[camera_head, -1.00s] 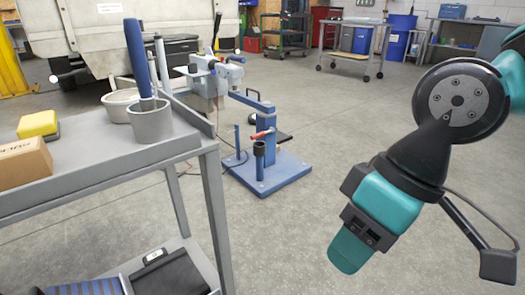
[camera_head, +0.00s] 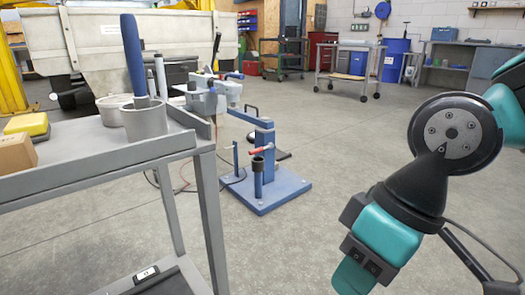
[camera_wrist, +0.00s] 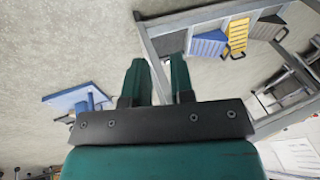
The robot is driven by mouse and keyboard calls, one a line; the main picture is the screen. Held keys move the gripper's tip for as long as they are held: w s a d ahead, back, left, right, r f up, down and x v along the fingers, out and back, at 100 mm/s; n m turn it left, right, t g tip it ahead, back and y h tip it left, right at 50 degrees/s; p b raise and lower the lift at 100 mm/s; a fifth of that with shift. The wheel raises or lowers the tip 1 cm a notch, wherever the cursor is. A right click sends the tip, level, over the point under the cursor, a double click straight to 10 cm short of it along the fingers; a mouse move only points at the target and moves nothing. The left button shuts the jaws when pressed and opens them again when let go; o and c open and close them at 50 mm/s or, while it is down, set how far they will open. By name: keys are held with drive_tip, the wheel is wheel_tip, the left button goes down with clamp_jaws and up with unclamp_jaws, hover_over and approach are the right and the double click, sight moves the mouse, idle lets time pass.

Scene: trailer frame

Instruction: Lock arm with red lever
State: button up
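The red lever (camera_head: 261,151) sticks out sideways from the blue post of the floor stand, below a horizontal blue arm (camera_head: 240,116). The stand's square blue base plate (camera_head: 270,202) rests on the floor in the middle of the head view. A short blue post with a black ring (camera_head: 258,165) stands on the plate. My arm is at the right of the head view, well apart from the stand. In the wrist view my gripper (camera_wrist: 159,65) has two green fingers apart with nothing between them. A blue plate on the floor (camera_wrist: 76,98) shows at the left there.
A grey cart (camera_head: 110,150) at the left holds a cup (camera_head: 145,123) with a blue-handled tool, a yellow sponge (camera_head: 26,124) and a cardboard box (camera_head: 15,153). The floor between the stand and my arm is clear. A wheeled table (camera_head: 350,75) stands far back.

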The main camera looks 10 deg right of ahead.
wheel_tip(320, 180, up, 19)
drive_tip(key=p, duration=1.8)
drive_tip(key=shift+f+p, duration=0.15)
drive_tip(key=shift+p, duration=0.15)
clamp_jaws()
drive_tip(key=shift+f, duration=0.25)
